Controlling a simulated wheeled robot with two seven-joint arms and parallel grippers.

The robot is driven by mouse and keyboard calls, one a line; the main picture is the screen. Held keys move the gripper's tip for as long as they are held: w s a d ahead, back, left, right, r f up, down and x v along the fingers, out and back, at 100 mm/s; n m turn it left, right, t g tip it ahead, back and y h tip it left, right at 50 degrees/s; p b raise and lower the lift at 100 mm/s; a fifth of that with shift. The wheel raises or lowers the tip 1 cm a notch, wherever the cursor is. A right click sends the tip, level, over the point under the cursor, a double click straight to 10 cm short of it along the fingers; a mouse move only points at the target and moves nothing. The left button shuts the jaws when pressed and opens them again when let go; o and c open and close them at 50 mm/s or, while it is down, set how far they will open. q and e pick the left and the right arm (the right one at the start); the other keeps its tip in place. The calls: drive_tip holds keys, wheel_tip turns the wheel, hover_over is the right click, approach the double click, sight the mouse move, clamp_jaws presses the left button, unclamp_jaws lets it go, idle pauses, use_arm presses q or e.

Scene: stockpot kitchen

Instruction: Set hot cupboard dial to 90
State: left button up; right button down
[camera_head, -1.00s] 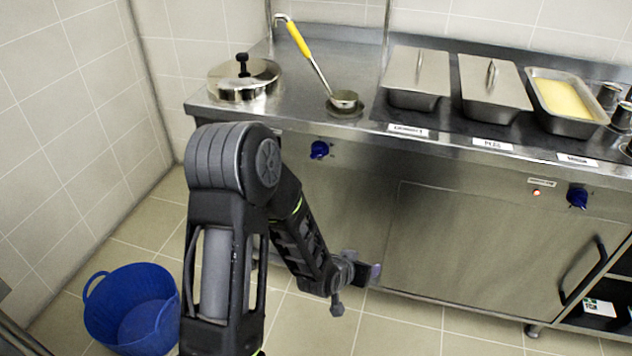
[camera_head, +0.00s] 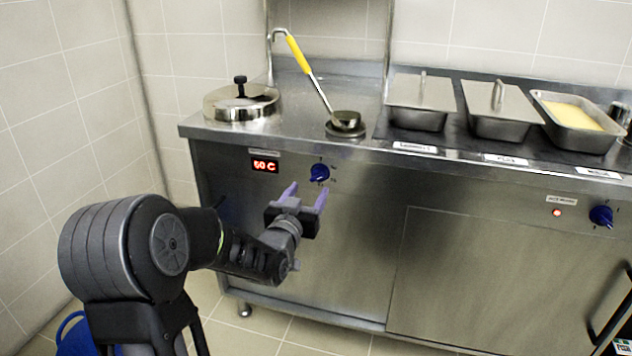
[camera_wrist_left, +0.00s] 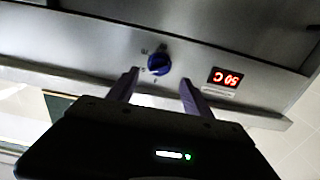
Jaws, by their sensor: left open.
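A blue dial (camera_head: 319,173) sits on the steel front panel under the ladle, and it also shows in the left wrist view (camera_wrist_left: 158,63). Left of it in the head view a red display (camera_head: 265,166) reads 50 or 60 C; I cannot tell which. A second blue dial (camera_head: 601,216) is at the far right beside a lit red lamp and a small label too blurred to read. My left gripper (camera_head: 305,195) is open and empty, just below the first dial. In the left wrist view the dial lies beyond and between the fingertips (camera_wrist_left: 160,79). My right gripper is not in view.
The counter holds a lidded pot (camera_head: 240,104), a yellow-handled ladle (camera_head: 298,54), two lidded pans and an open pan (camera_head: 572,112) of yellow food. A cupboard door (camera_head: 480,285) is below. A blue tub (camera_head: 75,338) is on the floor at lower left.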

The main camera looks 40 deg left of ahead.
sight(316, 180)
use_arm(q)
drive_tip(key=x, duration=0.7)
drive_tip(key=shift+b, duration=0.4)
drive_tip(key=shift+d, duration=0.1)
drive_tip(key=shift+c, duration=0.5)
drive_tip(key=shift+s, duration=0.1)
clamp_jaws()
